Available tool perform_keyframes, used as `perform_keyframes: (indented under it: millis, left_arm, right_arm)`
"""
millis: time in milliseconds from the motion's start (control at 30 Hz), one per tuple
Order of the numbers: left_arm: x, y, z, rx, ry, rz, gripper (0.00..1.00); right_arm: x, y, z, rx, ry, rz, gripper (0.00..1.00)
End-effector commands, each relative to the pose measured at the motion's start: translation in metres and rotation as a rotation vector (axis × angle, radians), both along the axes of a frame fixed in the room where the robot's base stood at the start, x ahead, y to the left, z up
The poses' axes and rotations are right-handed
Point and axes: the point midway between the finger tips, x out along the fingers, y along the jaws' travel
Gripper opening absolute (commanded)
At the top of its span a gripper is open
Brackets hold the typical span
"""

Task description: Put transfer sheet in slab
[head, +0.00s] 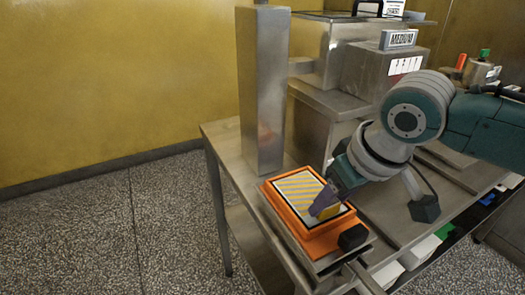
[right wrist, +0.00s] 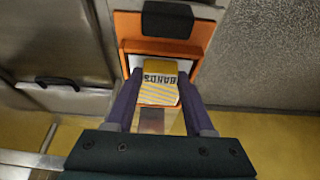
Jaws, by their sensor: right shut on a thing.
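The transfer sheet (head: 299,188) has yellow and pale diagonal stripes with a light border. It lies over the orange slab frame (head: 272,202), roughly lined up with it; I cannot tell whether it rests fully inside. My right gripper (head: 325,205) is above the frame's near right part, its purple fingers shut on the sheet's near edge. In the right wrist view, a yellow tab marked "BANDS" (right wrist: 160,72) and the striped sheet (right wrist: 158,95) show between the fingers (right wrist: 160,108). The orange frame (right wrist: 201,60) shows beyond. My left gripper is out of view.
A black block (head: 353,237) sits at the frame's near right corner. A tall metal column (head: 263,90) stands right behind the frame. A metal machine with a "MEDIUM" sign (head: 399,39) is behind. The steel table's (head: 225,140) left edge is close to the frame.

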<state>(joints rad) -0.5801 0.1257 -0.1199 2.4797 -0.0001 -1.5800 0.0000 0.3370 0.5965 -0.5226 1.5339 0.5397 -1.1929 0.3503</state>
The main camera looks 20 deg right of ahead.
Motion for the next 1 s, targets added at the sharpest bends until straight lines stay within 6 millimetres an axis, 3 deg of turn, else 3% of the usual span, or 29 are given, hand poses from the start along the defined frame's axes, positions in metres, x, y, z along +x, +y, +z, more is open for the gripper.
perform_keyframes:
  millis: [267, 300, 533, 833, 1000]
  left_arm:
    - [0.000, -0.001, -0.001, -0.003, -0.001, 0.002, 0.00]
    - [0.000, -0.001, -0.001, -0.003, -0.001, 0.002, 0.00]
    - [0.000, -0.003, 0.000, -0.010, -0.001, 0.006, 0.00]
    - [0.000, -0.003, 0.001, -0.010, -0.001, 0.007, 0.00]
    - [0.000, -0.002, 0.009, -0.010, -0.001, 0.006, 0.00]
  right_arm:
    - [0.000, 0.000, -0.003, 0.001, -0.001, 0.000, 0.01]
    - [0.000, 0.000, -0.003, 0.001, -0.001, 0.000, 0.57]
    - [0.000, 0.000, -0.002, 0.001, 0.000, 0.000, 0.83]
    - [0.000, 0.000, 0.001, 0.000, -0.001, 0.000, 0.84]
    - [-0.007, -0.001, 0.023, 0.001, -0.002, 0.001, 0.84]
